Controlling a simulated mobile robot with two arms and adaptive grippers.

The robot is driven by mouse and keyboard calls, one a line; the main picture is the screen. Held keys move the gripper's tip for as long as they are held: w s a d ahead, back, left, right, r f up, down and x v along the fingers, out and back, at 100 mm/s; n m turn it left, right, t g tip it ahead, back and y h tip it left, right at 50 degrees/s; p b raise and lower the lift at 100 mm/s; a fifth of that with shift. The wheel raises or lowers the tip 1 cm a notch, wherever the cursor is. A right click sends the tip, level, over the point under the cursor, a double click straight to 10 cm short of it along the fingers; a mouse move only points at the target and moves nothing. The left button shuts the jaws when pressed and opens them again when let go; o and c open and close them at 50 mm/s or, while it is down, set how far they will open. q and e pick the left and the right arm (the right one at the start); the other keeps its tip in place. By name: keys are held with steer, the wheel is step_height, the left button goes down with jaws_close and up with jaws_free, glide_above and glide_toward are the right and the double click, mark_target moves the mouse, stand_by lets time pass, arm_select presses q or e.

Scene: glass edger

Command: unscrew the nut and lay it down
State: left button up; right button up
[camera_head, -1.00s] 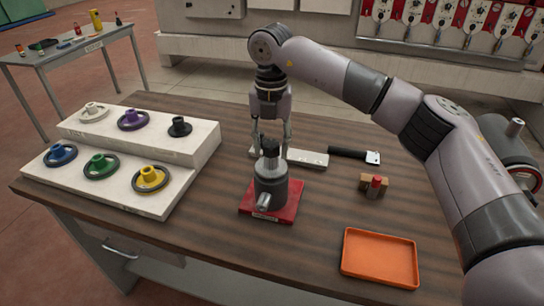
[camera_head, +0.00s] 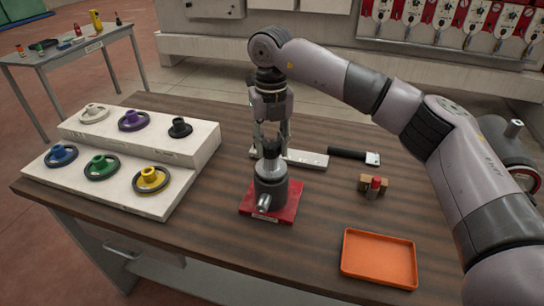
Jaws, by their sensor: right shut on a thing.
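A grey spindle unit (camera_head: 270,190) stands upright on a red base plate (camera_head: 287,214) at the middle of the bench. A dark nut (camera_head: 271,149) is at the top of the spindle. My right gripper (camera_head: 271,141) comes down from above with its fingers shut around the nut. I cannot tell how far the nut sits on the thread. An orange tray (camera_head: 379,258) lies empty at the bench's front right. My left gripper is not in view.
A stepped white rack (camera_head: 190,153) with several coloured handwheels stands at left. Behind the spindle lies a pale bar (camera_head: 306,159) with a black-handled tool (camera_head: 350,155). A wooden block with a red-topped item (camera_head: 374,186) stands at right. Bench between spindle and tray is clear.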

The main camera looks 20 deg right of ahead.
steer(key=n, duration=0.5)
steer(key=n+p, duration=0.1)
steer(key=n, duration=0.4)
steer(key=shift+r+n, duration=0.1)
steer(key=shift+n, duration=0.3)
steer(key=n, duration=0.5)
jaws_close()
steer(key=n, duration=0.7)
steer(key=o, duration=1.1)
jaws_free()
steer(key=shift+o, duration=0.2)
